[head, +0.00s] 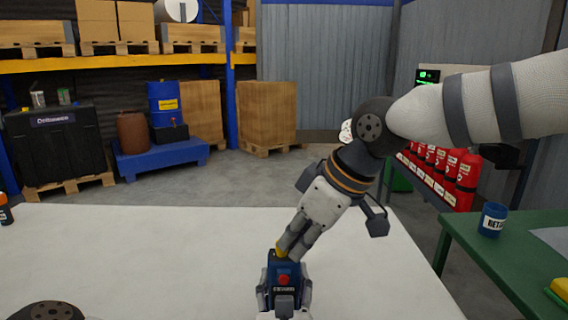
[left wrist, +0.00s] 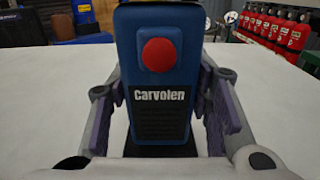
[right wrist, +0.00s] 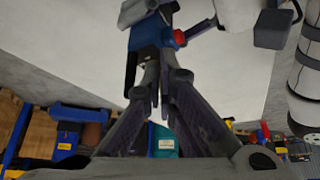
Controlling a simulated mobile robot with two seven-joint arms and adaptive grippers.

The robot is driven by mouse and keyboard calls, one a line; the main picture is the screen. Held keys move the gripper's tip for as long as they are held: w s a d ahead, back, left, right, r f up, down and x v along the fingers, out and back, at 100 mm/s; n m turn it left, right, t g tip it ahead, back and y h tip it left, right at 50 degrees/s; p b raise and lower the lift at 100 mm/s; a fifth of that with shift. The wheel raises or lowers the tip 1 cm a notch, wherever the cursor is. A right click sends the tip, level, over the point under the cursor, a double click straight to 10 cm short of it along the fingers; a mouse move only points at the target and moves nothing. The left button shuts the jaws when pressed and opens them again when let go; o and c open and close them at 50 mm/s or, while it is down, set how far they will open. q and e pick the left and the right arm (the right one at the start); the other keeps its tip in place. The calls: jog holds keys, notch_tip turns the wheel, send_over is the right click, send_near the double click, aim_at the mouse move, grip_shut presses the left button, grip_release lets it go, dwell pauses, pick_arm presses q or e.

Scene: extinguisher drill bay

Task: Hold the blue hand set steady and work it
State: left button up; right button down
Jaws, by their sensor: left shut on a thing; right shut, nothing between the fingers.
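The blue hand set (head: 285,268) stands upright over the white table, with a red button on its front and something yellow at its top. In the left wrist view the hand set (left wrist: 158,20) fills the middle and reads "Carvolen". My left gripper (head: 284,301) is shut on it, one finger on each side. My right gripper (head: 284,249) is shut and empty, fingertips down at the top of the hand set and partly hiding it. In the right wrist view the hand set (right wrist: 148,33) lies just beyond the fingertips (right wrist: 158,84); whether they touch it I cannot tell.
The white table (head: 150,250) is largely clear around the hand set. An orange-and-black item (head: 5,212) stands at its left edge. A green table (head: 480,255) at the right holds a blue cup (head: 492,220). Red extinguishers (head: 466,178) line a rack behind.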

jog(key=shift+s+d, duration=0.25)
jog(key=shift+r, duration=0.25)
notch_tip(320, 180, up, 6)
jog(key=shift+f, duration=0.2)
